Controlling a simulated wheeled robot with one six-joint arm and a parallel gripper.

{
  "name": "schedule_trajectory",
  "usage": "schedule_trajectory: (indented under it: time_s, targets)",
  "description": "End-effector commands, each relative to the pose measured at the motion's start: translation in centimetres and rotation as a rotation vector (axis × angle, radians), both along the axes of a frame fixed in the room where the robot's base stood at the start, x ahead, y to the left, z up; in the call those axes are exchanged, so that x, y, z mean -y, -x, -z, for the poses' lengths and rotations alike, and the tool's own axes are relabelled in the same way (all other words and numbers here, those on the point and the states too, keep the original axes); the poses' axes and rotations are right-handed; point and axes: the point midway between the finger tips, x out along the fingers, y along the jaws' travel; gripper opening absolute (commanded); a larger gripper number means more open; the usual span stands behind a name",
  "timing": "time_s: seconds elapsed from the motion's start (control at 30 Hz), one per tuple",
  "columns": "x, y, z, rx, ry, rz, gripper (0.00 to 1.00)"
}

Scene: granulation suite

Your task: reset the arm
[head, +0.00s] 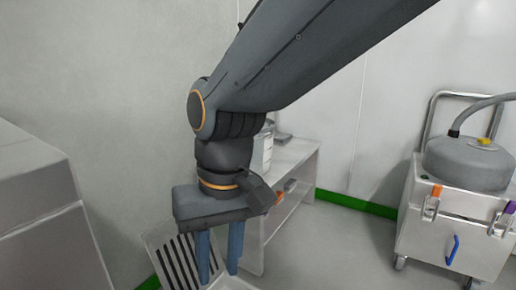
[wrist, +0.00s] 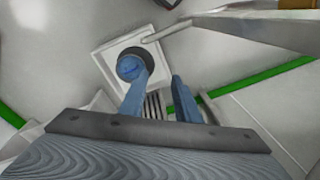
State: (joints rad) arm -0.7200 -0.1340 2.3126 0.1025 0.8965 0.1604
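My gripper (head: 218,277) points down in the middle of the head view at the end of my bent grey arm. Its two blue-grey fingers are apart with nothing seen between them. In the wrist view my gripper (wrist: 155,98) also shows a clear gap between the fingers, with dark slats visible beyond it. A pale panel with dark slots (head: 180,262) lies below and behind the fingers in the head view; I cannot tell how far apart they are.
A pale bench (head: 296,160) with a whitish container (head: 264,150) stands behind my arm, partly hidden. A wheeled cart (head: 448,236) carrying a grey rounded tank (head: 468,163) stands at right. A grey cabinet (head: 45,215) is at left. Floor between bench and cart looks clear.

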Motion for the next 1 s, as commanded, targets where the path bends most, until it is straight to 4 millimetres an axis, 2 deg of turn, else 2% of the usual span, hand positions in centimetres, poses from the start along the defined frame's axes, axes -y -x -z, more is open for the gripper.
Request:
schedule_trajectory:
  time_s: [0.1, 0.37, 0.73, 1.0]
  targets:
    - [2.0, 2.5, 0.8, 0.002, -0.019, -0.031, 0.30]
    - [5.2, 6.9, 2.8, 0.010, -0.053, -0.085, 0.30]
    - [6.9, 5.9, -1.1, 0.011, -0.030, -0.011, 0.30]
    - [9.6, 5.1, -5.8, 0.011, -0.005, 0.079, 0.30]
